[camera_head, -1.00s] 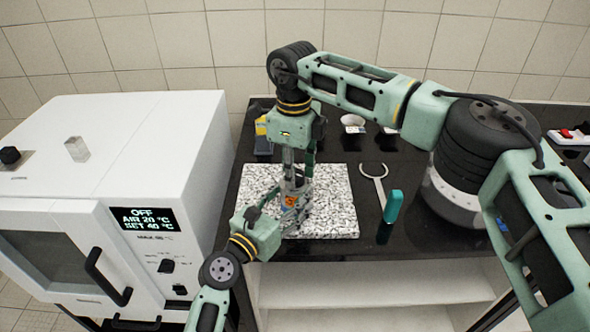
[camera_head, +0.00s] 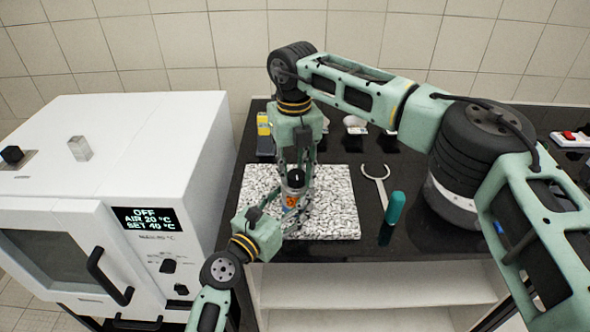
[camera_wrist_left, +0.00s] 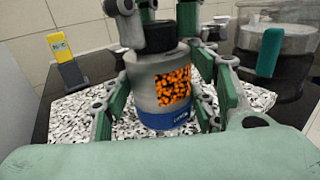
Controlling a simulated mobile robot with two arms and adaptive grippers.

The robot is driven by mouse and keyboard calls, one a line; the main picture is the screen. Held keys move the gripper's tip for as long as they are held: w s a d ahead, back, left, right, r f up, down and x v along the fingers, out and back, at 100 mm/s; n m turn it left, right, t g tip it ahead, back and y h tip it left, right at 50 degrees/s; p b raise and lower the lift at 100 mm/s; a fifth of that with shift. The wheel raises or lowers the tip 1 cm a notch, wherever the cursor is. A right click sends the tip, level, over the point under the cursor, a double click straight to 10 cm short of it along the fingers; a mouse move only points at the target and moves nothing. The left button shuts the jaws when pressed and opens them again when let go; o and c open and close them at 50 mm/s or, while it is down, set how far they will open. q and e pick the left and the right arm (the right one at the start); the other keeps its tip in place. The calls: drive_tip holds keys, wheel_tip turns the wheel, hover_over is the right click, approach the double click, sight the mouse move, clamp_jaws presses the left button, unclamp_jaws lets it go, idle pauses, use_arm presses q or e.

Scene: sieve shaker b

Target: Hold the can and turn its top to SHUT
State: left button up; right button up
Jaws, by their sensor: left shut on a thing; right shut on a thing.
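The can (camera_head: 292,200) stands upright on the speckled slab. In the left wrist view it has a grey body (camera_wrist_left: 145,95), a window of orange grains, a blue band at the bottom and a black top (camera_wrist_left: 159,37). My left gripper (camera_head: 290,208) comes in from the front and is shut on the can's body, one finger on each side. My right gripper (camera_head: 298,172) reaches down from above and is shut on the black top (camera_head: 296,175). The fingers hide part of the can. No marking for SHUT is legible.
The speckled slab (camera_head: 340,215) lies on a black bench. To its right are a grey forked tool (camera_head: 376,175) and a teal handle (camera_head: 394,208). A yellow-and-dark object (camera_head: 264,135) and small cups stand behind. A white oven (camera_head: 190,150) is at left.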

sight(293, 174)
drive_tip(key=shift+s+a+m, duration=0.15)
drive_tip(key=shift+a+m, duration=0.1)
drive_tip(key=shift+m, duration=0.35)
drive_tip(key=o, duration=1)
drive_tip(key=shift+o, duration=0.3)
drive_tip(key=shift+m, duration=0.3)
drive_tip(key=shift+d, duration=0.1)
wheel_tip(293, 174, up, 12)
